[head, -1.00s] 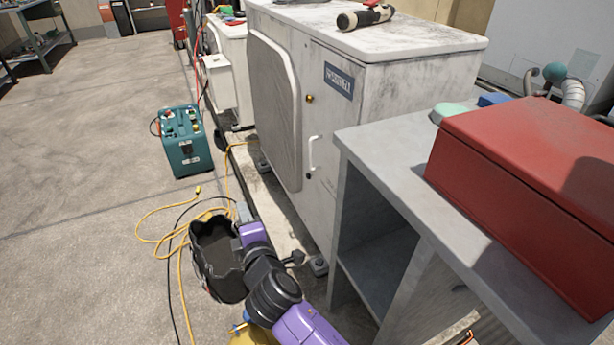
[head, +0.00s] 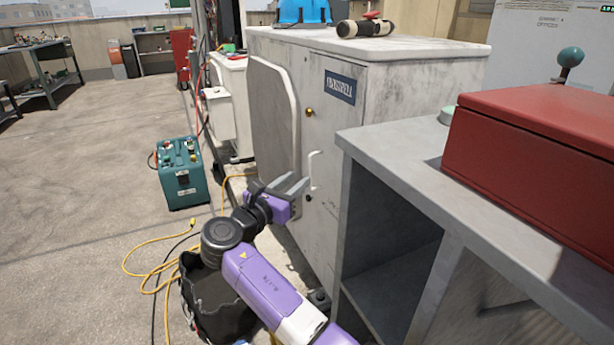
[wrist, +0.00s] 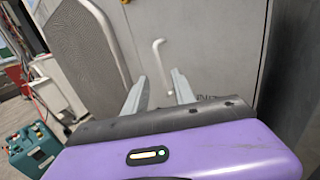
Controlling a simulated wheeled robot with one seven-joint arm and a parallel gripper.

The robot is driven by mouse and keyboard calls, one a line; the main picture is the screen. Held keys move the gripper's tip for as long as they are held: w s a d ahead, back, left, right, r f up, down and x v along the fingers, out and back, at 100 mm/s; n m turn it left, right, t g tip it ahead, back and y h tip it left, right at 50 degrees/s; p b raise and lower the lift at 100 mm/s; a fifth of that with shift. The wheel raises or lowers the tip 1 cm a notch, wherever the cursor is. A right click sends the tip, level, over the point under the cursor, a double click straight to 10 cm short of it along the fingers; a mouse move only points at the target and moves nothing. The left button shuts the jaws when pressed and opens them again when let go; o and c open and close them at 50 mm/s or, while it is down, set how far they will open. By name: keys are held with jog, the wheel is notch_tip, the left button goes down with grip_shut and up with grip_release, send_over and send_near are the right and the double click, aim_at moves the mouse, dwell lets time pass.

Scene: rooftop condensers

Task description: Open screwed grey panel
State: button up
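The grey panel (head: 328,135) is the front door of the large off-white condenser unit. It is closed, with a brass-coloured fastener (head: 309,112) near its upper left edge, a white handle (head: 314,169) lower down and a small dark screw (head: 308,198) below the handle. My gripper (head: 297,186) is just in front of the panel, near the handle's lower end. Its two grey fingers are apart with nothing between them. In the wrist view the fingers (wrist: 157,92) point at the panel, and the handle (wrist: 161,62) shows beyond them. I cannot tell if they touch it.
A grey bench (head: 395,150) with a red toolbox (head: 545,150) stands close on the right. A black bag (head: 215,300) and yellow cable (head: 150,262) lie on the floor beneath my arm. A teal machine (head: 183,175) stands left. A flashlight (head: 368,28) lies on the unit.

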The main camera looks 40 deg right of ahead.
aim_at(322, 171)
jog(key=b+x, duration=0.2)
jog(key=x, duration=0.3)
jog(key=shift+w+d, duration=0.15)
jog(key=shift+d, duration=0.2)
jog(key=shift+c, duration=0.2)
jog(key=shift+f, duration=0.1)
grip_shut()
dwell(0.9)
